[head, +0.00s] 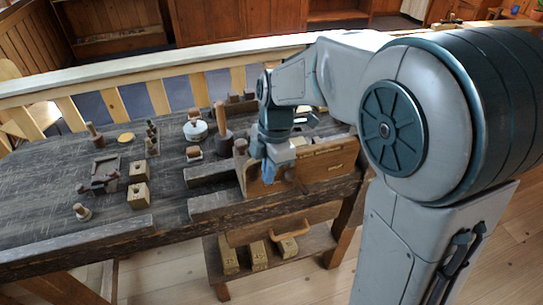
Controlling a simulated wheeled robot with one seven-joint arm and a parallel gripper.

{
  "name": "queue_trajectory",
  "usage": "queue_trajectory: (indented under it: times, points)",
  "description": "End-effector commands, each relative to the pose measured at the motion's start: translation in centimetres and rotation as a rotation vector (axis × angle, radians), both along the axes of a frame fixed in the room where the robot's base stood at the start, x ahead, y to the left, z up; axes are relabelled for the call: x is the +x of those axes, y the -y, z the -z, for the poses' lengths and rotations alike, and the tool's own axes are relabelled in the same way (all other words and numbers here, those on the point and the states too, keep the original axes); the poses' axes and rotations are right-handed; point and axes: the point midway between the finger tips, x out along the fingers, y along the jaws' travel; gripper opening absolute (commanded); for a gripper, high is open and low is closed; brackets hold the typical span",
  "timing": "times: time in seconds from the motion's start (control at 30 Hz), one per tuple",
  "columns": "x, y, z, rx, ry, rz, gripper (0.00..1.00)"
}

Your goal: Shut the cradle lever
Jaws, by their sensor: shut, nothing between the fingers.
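My gripper (269,176) is at the front right of the dark workbench, pointing down, with its fingers shut and empty. It is at the left part of a light-brown wooden fixture (326,163) on the bench's front edge, which may be the cradle. A small dark piece beside the fingers, at their right, may be the lever, but it is too small and covered to be sure. I cannot tell whether the fingers touch it. My wrist and fingers hide part of the fixture.
The workbench (60,220) holds a dark clamp-like device (104,183), two light wooden blocks (138,195), a small spool (82,212) and a tall wooden-handled tool (221,120). A slatted rail runs behind. A lower shelf holds several blocks. The bench's left front is mostly clear.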

Motion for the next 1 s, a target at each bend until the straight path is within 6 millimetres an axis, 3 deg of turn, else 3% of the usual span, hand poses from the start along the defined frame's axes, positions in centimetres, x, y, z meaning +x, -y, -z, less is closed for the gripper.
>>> queue_trajectory:
  times: [0.17, 0.43, 1.0]
  points:
    - [-0.5, -0.4, 3.7, -0.003, -0.004, -0.001, 0.00]
    - [1.3, 2.7, 2.6, -0.001, 0.000, 0.002, 0.00]
    - [1.5, 3.0, 2.5, 0.012, -0.002, -0.005, 0.00]
